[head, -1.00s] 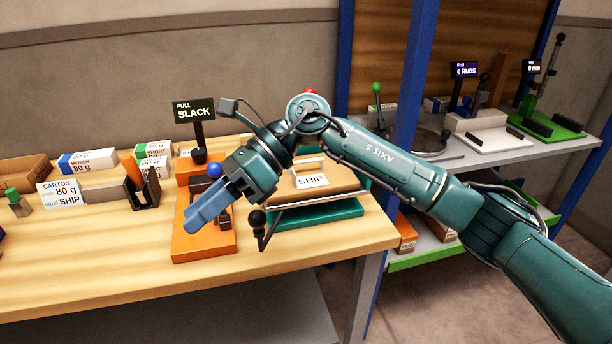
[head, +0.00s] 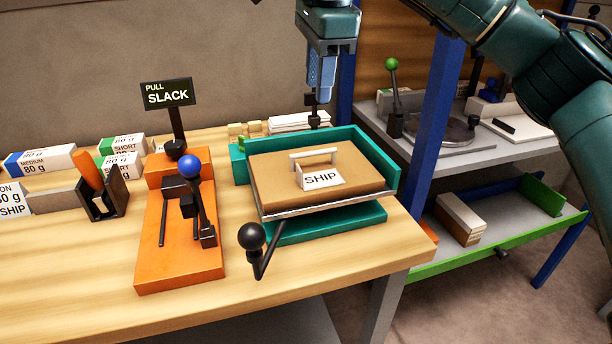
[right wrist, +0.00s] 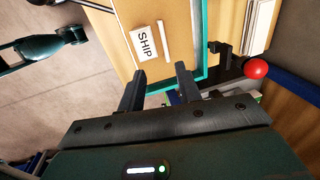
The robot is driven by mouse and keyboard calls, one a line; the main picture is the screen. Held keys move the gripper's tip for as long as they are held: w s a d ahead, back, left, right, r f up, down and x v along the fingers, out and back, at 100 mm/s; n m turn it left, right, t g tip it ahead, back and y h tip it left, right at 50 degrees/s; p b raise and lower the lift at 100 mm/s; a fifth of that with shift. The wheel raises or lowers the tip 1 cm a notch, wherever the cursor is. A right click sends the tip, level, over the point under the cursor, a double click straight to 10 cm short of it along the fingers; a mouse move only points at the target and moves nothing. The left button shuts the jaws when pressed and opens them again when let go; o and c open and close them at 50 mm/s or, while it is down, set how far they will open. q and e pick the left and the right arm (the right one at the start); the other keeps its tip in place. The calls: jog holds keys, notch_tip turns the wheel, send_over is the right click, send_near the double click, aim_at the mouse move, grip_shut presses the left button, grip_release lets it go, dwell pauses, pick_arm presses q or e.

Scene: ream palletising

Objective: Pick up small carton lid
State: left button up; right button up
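The small carton lid (head: 275,176) is a flat brown board with a white bar handle (head: 313,155) and a SHIP label (head: 322,177). It lies level in the teal tray stand (head: 376,148); whether a carton is under it I cannot tell. It also shows in the right wrist view (right wrist: 180,15), at the top. My right gripper (head: 321,80) points down, above and behind the lid's far edge, apart from it. In the right wrist view its fingers (right wrist: 159,88) are spread with nothing between them. My left gripper is not in view.
A black crank knob (head: 251,236) sticks out in front of the stand. Left of it is an orange lever device (head: 180,270) with a SLACK sign (head: 167,94). A red ball knob (right wrist: 255,68) is near the right gripper. A blue post (head: 436,120) stands right. The front tabletop is clear.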

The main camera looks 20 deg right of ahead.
jog(key=f, duration=0.1)
jog(key=b, duration=0.1)
send_over(308, 153)
jog(key=s, duration=0.2)
jog(key=f, duration=0.7)
jog(key=shift+w+d+f, duration=0.1)
jog(key=shift+d+f, duration=0.1)
jog(key=shift+f, duration=0.05)
jog(key=shift+w+a+f, duration=0.1)
jog(key=shift+w+f, duration=0.2)
jog(key=shift+f, duration=0.6)
jog(key=shift+w+a+f, duration=0.1)
jog(key=shift+w+f, duration=0.15)
jog(key=shift+f, duration=0.65)
jog(key=shift+w+f, duration=0.3)
jog(key=shift+f, duration=0.6)
jog(key=shift+c, duration=0.5)
